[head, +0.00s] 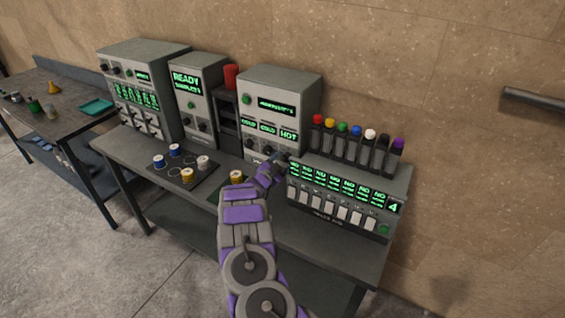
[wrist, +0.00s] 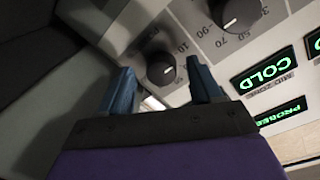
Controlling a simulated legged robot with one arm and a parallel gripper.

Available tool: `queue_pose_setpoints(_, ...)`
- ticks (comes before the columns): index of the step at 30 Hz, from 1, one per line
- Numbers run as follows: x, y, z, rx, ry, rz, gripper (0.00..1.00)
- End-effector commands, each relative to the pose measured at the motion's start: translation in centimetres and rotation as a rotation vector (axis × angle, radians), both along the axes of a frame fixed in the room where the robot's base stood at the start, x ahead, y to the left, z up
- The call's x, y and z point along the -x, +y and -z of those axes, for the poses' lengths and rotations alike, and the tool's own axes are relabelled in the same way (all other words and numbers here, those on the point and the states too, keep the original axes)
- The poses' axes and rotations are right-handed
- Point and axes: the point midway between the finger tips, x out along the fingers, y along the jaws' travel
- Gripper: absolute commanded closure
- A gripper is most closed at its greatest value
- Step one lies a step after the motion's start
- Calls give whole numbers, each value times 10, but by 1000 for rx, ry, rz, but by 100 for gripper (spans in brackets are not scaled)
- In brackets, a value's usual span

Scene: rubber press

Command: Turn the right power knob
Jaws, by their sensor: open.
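The grey press control box (head: 262,112) stands against the wall, with small green displays reading COLD, COLD and HOT above a row of dark knobs. In the head view, my gripper (head: 281,160) is at its lower right front and hides the knob area there. In the wrist view, my gripper (wrist: 160,70) is open, with its blue fingers apart. A dark round knob with a white pointer line (wrist: 160,68) shows between the fingertips; I cannot tell whether they touch it. A second knob (wrist: 236,12) shows at the upper right.
A unit with several coloured-cap vials (head: 356,146) and green displays (head: 342,184) stands close to the right of my gripper. A tray with spools (head: 180,172) lies to the left on the bench (head: 130,155). A red cup (head: 231,76) stands behind, left of the control box.

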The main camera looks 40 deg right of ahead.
Motion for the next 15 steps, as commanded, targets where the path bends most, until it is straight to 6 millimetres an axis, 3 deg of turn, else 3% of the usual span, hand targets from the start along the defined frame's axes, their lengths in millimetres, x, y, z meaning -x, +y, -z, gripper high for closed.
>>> queue_pose_setpoints(8, 13, 42, -3, -2, 1, -4, 36)
queue_pose_setpoints(15, 30, 90, -4, -1, 1, -6, 36)
